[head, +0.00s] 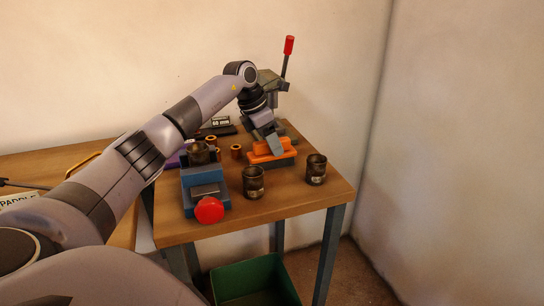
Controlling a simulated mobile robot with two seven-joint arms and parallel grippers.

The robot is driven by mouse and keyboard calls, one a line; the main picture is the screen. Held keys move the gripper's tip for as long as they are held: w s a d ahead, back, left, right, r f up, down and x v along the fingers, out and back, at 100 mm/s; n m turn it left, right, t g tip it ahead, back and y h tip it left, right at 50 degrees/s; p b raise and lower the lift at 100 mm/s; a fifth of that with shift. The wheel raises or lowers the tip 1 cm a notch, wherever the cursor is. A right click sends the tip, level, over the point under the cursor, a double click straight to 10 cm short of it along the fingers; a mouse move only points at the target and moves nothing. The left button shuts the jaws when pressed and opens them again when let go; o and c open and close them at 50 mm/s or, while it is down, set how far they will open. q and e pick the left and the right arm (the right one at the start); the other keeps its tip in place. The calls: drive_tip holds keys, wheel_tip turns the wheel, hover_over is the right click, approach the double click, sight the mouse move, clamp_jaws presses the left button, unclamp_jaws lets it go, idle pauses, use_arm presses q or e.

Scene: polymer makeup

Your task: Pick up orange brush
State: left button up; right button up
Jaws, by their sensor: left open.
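The orange brush (262,156) lies on the small wooden table (297,202), toward its back right. It has an orange body with a grey part along its lower edge. My left gripper (275,145) reaches down from above, with its fingers right at the brush's top. It is open, and the fingers cover part of the brush. I cannot tell whether they touch it. My right gripper is out of view.
Two dark metal cups (253,182) (316,170) stand in front of the brush. A blue device with a red knob (209,210) stands at the front left. A lever press with a red handle (289,45) stands behind. A green bin (250,280) sits below.

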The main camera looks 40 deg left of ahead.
use_arm(q)
drive_tip(key=shift+f, duration=0.35)
idle(0.6)
drive_tip(key=shift+c, duration=0.3)
drive_tip(key=c, duration=0.7)
